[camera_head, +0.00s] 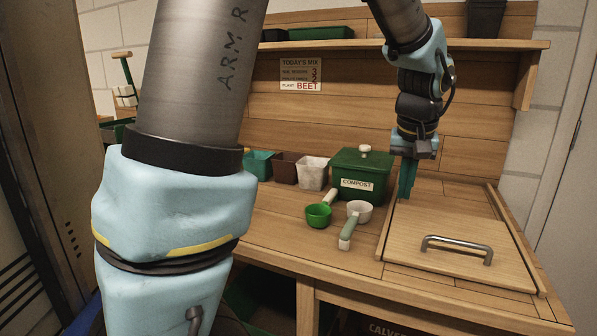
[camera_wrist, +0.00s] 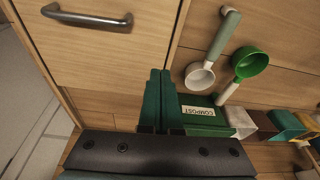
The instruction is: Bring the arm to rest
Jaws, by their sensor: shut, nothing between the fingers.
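My gripper (camera_head: 407,180) points down above the right part of the wooden bench, beside the compost bin. Its green fingers are together with nothing between them. In the wrist view the fingers (camera_wrist: 159,100) also show closed, in front of the bench top and partly in front of the green bin. My arm comes in from the upper right in the head view, and a large link of it fills the left foreground.
A wooden lid (camera_head: 450,240) with a metal handle (camera_head: 457,247) lies at right. Small pots (camera_head: 312,173) stand further left. A shelf (camera_head: 480,44) runs above.

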